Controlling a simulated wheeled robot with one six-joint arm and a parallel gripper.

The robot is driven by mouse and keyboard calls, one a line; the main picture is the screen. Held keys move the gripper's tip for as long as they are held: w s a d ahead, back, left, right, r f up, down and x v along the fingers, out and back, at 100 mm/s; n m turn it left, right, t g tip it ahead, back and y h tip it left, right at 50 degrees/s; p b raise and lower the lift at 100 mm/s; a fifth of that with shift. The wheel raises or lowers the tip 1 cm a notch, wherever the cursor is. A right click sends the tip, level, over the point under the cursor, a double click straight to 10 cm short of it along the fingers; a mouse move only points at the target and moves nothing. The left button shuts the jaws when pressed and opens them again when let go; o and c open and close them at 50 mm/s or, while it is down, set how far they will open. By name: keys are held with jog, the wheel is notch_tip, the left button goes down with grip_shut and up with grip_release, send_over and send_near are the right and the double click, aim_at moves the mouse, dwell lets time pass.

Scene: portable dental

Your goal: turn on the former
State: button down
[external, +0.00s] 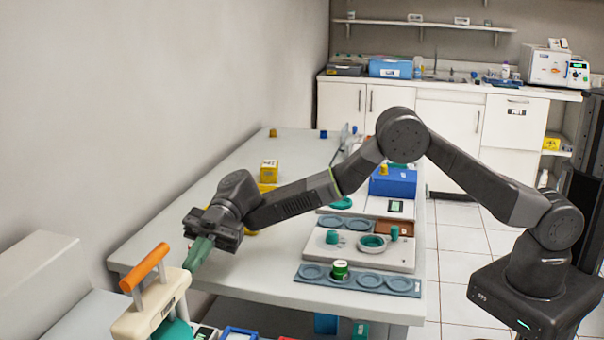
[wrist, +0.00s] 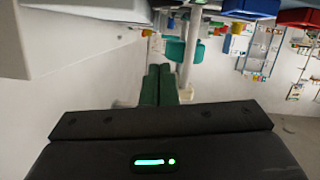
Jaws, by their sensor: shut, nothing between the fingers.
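The device that looks like the former (external: 150,310) stands at the lower left of the external view. It has a cream head, an orange handle (external: 145,268) and a teal part below; its lower body is cut off by the frame. My gripper (external: 196,256) points down close beside the cream head, on its right. Its green fingers are together and hold nothing; they also show in the wrist view (wrist: 159,88). A teal part (wrist: 175,49) and a pale post show beyond the fingertips there. I cannot make out a switch, or whether the fingertips touch the device.
The grey table (external: 255,265) runs back along the wall. It carries a blue-grey tray (external: 345,285) with a green jar (external: 340,270), a pale board with teal parts, a blue box (external: 393,183) and yellow blocks (external: 269,171).

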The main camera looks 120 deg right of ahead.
jog(key=x, duration=0.7)
jog(key=shift+w+a, duration=0.2)
jog(key=f, duration=0.2)
jog(key=shift+d+f, duration=0.4)
jog(key=shift+w+f, duration=0.1)
jog(key=shift+f, duration=0.5)
jog(key=shift+d+r+p, duration=0.1)
jog(key=shift+p, duration=0.45)
jog(key=shift+w+m+p, duration=0.1)
jog(key=shift+m+p, duration=0.2)
jog(key=shift+p, duration=0.25)
jog(key=shift+d+f+p, duration=0.1)
jog(key=shift+f+p, duration=0.15)
jog(key=shift+p, duration=0.15)
jog(key=shift+f+b, duration=0.2)
jog(key=shift+b, duration=0.1)
jog(key=shift+w+d+r+p, duration=0.1)
jog(key=shift+d+r+p, duration=0.1)
jog(key=shift+r+p, duration=0.45)
jog(key=shift+s+d+r+p, duration=0.15)
jog(key=shift+r+p, duration=0.3)
jog(key=shift+r, duration=0.45)
jog(key=shift+w+d+r+p, duration=0.15)
jog(key=shift+d+r+p, duration=0.1)
jog(key=shift+r+p, duration=0.4)
jog(key=b+v, duration=0.1)
jog(key=v, duration=0.8)
jog(key=shift+w+d+b, duration=0.15)
jog(key=shift+d+b, duration=0.15)
